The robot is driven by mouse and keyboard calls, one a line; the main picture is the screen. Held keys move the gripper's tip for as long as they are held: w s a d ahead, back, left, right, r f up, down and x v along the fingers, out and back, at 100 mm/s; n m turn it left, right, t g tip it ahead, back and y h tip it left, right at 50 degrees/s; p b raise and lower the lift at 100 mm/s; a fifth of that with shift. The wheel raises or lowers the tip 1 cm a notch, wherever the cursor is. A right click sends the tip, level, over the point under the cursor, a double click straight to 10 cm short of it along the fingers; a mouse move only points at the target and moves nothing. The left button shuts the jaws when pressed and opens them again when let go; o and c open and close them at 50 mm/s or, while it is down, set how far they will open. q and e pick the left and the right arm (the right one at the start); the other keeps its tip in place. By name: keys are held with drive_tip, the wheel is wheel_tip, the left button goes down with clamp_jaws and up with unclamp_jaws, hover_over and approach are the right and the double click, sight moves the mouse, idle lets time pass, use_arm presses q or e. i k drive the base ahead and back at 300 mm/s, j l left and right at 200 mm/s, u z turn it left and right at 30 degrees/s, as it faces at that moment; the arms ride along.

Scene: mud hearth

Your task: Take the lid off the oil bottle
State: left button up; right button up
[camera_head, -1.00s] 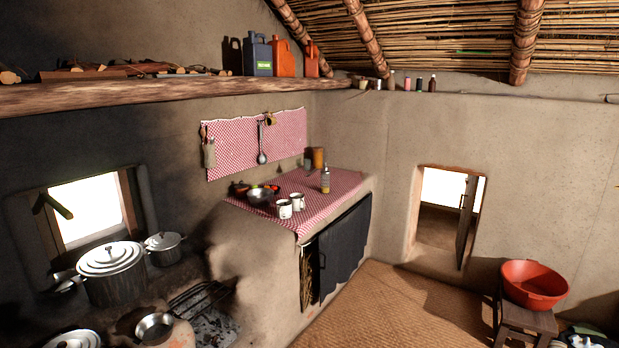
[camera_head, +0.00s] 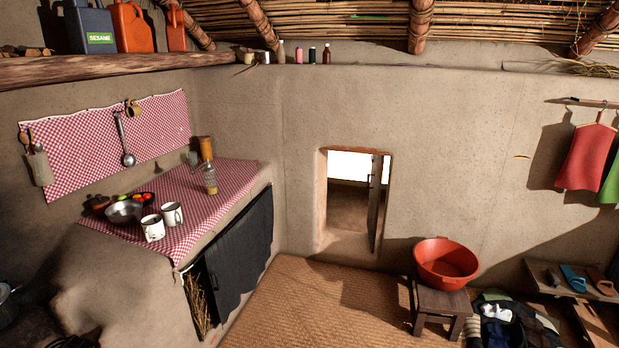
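The oil bottle (camera_head: 210,178) stands upright on the red-and-white checked cloth of the mud counter (camera_head: 228,180). It is clear with yellowish contents and a label. Its narrow top (camera_head: 207,149) overlaps an orange-brown container behind it, so I cannot make out the lid clearly. Neither of my grippers shows in the head view.
Two white mugs (camera_head: 172,213), a metal bowl (camera_head: 124,212) and a small dark pot (camera_head: 97,203) stand left of the bottle. A dark curtain (camera_head: 240,250) hangs below the counter. A stool (camera_head: 440,303) with a red basin (camera_head: 446,262) stands right. The woven mat (camera_head: 310,300) has free room.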

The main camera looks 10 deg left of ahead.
sight(208, 168)
drive_tip(key=i+u, duration=0.1)
drive_tip(key=i, duration=0.75)
drive_tip(key=i+u, duration=0.15)
drive_tip(key=i, duration=0.7)
drive_tip(key=i+u, duration=0.1)
drive_tip(key=i, duration=0.75)
drive_tip(key=i+u, duration=0.2)
drive_tip(key=i, duration=0.3)
drive_tip(key=i+l+u, duration=0.25)
drive_tip(key=i, duration=0.25)
drive_tip(key=i+l+u, duration=0.2)
drive_tip(key=i, duration=0.3)
drive_tip(key=i+j, duration=0.05)
drive_tip(key=j, duration=0.05)
